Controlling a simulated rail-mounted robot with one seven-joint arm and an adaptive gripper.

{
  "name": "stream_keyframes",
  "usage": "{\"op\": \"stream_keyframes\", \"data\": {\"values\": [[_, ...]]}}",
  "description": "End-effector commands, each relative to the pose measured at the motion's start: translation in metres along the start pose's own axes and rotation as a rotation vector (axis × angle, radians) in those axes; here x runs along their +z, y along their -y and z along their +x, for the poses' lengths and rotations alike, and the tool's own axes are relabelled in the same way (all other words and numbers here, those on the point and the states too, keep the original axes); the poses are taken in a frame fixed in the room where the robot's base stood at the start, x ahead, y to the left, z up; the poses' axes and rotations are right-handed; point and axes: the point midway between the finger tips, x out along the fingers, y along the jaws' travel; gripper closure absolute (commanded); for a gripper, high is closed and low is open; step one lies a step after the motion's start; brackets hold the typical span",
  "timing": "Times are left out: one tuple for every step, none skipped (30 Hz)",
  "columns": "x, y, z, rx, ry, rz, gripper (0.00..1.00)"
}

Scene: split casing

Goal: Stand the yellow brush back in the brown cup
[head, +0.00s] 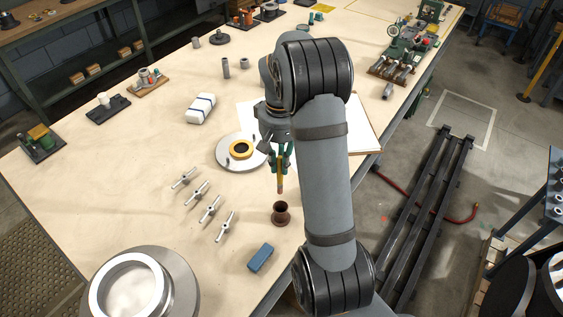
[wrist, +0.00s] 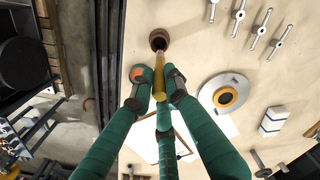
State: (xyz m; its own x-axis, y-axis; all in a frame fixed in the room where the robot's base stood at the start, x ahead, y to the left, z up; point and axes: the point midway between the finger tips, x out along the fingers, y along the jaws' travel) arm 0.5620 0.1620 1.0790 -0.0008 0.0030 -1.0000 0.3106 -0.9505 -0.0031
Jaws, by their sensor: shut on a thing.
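The yellow brush (head: 281,181) hangs upright, or nearly so, from my gripper (head: 282,160), its lower end pointing down. My gripper is shut on the brush's upper part. The brown cup (head: 281,216) stands on the bench just below the brush, and a small gap shows between them in the head view. In the wrist view the brush (wrist: 159,82) runs from between my green fingers (wrist: 157,90) toward the cup (wrist: 159,36), its far end close to the cup's mouth. I cannot tell their exact alignment.
A round grey plate with a yellow ring (head: 241,150) lies behind the cup. Several metal T-handles (head: 209,207) lie to its left. A blue block (head: 261,257) lies in front. The bench's right edge is close to my arm.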

Motion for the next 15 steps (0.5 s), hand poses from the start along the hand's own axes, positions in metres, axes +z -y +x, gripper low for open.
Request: {"op": "stream_keyframes", "data": {"values": [[0.000, 0.000, 0.003, 0.000, 0.000, 0.000, 1.00], [0.000, 0.000, 0.005, 0.000, 0.000, 0.000, 1.00], [0.000, 0.000, 0.007, 0.000, 0.000, 0.000, 1.00], [0.000, 0.000, 0.009, 0.000, 0.000, -0.001, 1.00], [0.000, 0.000, 0.011, 0.000, 0.000, -0.001, 1.00], [0.000, 0.000, 0.014, 0.000, 0.000, -0.001, 1.00], [0.000, 0.000, 0.017, 0.000, 0.000, -0.001, 1.00], [0.000, 0.000, 0.019, 0.000, 0.000, -0.001, 1.00], [0.000, 0.000, 0.022, 0.000, 0.000, -0.002, 1.00], [0.000, 0.000, 0.025, 0.000, 0.000, -0.002, 1.00], [0.000, 0.000, 0.028, 0.000, 0.000, -0.001, 1.00], [0.000, 0.000, 0.031, 0.000, 0.000, -0.001, 1.00], [0.000, 0.000, 0.034, 0.000, 0.000, -0.001, 1.00], [0.000, 0.000, 0.036, 0.000, 0.000, -0.001, 1.00], [0.001, 0.000, 0.040, 0.000, 0.000, 0.000, 1.00]]}}
